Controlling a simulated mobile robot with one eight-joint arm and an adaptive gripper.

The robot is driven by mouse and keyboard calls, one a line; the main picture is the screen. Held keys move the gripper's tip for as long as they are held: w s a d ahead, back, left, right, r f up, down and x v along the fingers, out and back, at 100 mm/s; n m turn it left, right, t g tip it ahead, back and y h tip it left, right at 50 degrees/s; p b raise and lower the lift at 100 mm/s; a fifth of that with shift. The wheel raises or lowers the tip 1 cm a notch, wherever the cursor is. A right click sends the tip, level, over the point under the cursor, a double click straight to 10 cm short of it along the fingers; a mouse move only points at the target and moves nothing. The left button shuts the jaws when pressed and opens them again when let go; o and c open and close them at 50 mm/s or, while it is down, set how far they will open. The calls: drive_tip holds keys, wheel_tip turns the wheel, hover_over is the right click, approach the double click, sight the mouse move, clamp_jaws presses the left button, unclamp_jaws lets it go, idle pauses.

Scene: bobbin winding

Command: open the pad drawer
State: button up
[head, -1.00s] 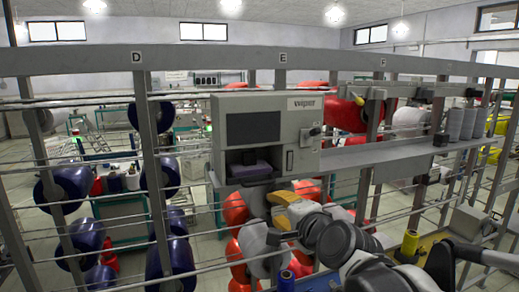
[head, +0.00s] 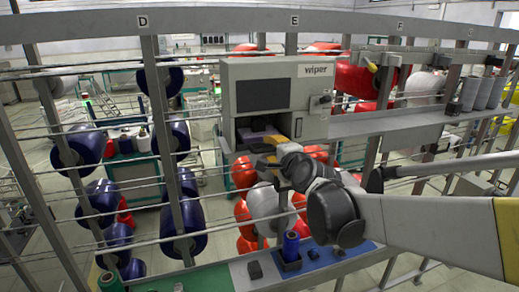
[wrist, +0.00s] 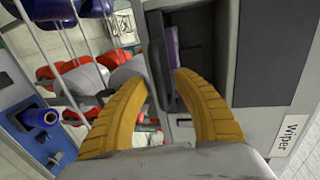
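The grey wiper box (head: 312,124) hangs on the rack, with a dark panel above an open recess. In the recess lies a purple pad (head: 258,136), partly hidden by my gripper; it also shows as a sliver in the wrist view (wrist: 172,48). The pad drawer's dark front (wrist: 159,62) stands between my yellow fingers in the wrist view. My gripper (wrist: 162,76) is open, one fingertip on each side of that front. I cannot tell whether either finger touches it. In the head view my gripper (head: 268,152) is right at the recess.
A lever or knob (head: 320,101) sticks out on the box's right side. A grey shelf (head: 400,121) runs right from the box and carries several cones. Rack bars and red and blue spools surround the box. A blue tray with a blue spool (head: 291,246) sits below.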

drive_tip(key=shift+w, duration=0.1)
clamp_jaws()
drive_tip(key=f+p+v, duration=0.1)
drive_tip(key=v, duration=0.8)
drive_tip(key=shift+s+f, duration=0.2)
drive_tip(key=shift+f, duration=0.25)
unclamp_jaws()
drive_tip(key=v, duration=1.2)
